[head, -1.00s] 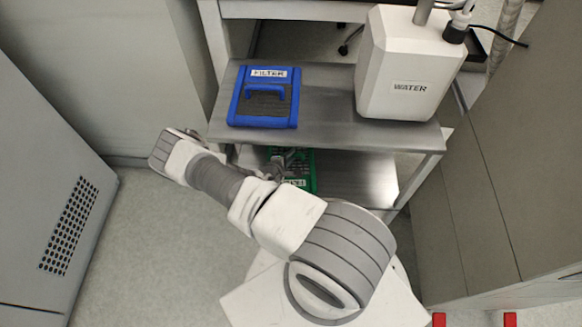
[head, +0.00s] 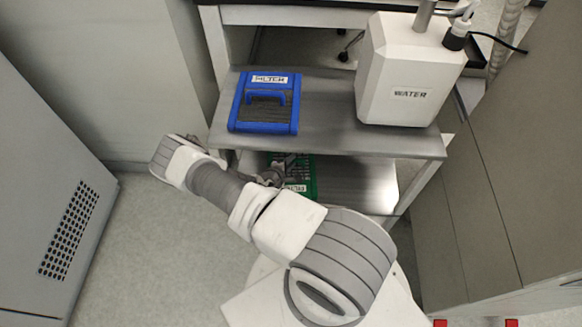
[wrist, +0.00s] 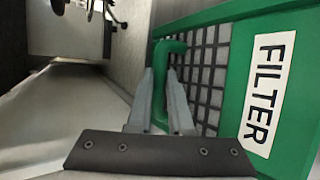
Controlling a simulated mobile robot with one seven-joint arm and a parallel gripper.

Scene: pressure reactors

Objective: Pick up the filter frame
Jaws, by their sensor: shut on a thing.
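A green filter frame (head: 313,178) with a dark grid and a white "FILTER" label is at the lower shelf, partly hidden by my arm and the upper shelf. It fills the right of the wrist view (wrist: 232,112). My gripper (wrist: 164,80) is shut on the frame's green handle (wrist: 174,47), with one finger on each side of it. In the head view my gripper is mostly hidden behind my wrist. A blue filter frame (head: 265,127) with a handle and "FILTER" label lies on the upper shelf, apart from my gripper.
A white water container (head: 405,75) stands on the upper shelf's right. The steel upper shelf (head: 335,120) overhangs the lower shelf (head: 350,180). A grey cabinet (head: 40,190) stands at left, brown-grey panels (head: 500,170) at right. Floor (head: 130,240) is clear at lower left.

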